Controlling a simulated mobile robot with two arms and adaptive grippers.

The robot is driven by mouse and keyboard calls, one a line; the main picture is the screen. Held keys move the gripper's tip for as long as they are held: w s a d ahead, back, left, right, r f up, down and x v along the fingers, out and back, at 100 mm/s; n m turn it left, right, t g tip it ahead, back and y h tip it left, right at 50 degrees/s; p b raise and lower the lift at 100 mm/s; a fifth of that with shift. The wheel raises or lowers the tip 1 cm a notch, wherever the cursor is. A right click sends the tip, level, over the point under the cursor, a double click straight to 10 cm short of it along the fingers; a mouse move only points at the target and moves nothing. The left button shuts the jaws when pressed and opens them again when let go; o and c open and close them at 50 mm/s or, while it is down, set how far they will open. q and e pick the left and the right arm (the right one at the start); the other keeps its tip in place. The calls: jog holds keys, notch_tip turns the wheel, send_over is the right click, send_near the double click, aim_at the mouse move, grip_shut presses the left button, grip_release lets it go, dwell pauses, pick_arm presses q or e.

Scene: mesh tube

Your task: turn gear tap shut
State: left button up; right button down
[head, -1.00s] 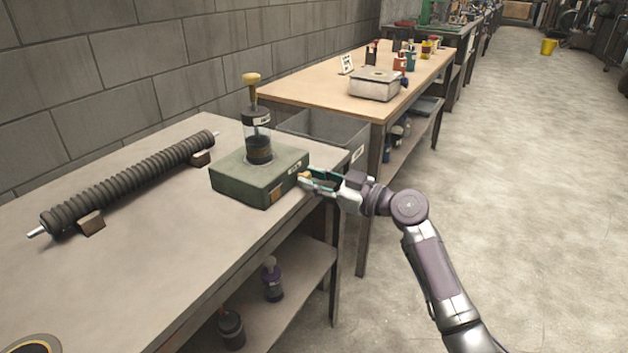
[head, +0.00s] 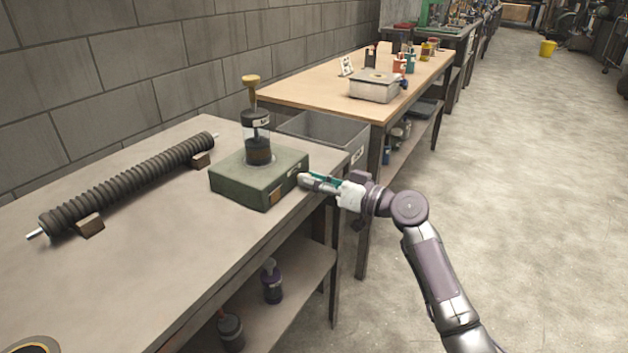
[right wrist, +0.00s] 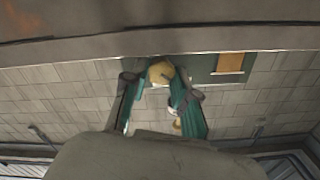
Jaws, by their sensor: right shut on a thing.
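The green box (head: 255,188) stands on the grey bench near its right end, with a clear cylinder (head: 257,140) and brass knob on top. In the right wrist view the gear tap (right wrist: 160,72) shows as a round yellow-brass knob beside the green box's face. My right gripper (head: 304,181) is at the box's right side, shut on the tap. In the right wrist view its two green-padded fingers (right wrist: 156,80) lie on either side of the knob. In the head view the fingers hide the tap. My left gripper is not in view.
A dark ribbed tube (head: 130,184) lies on supports at the left of the bench (head: 150,275). A grey bin (head: 325,132) is behind the box. Bottles (head: 272,282) stand on the shelf below. A wooden table (head: 310,90) stands beyond; the floor to the right is clear.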

dwell(0.3)
jog(key=c, duration=0.9)
grip_release()
jog(key=v, duration=1.2)
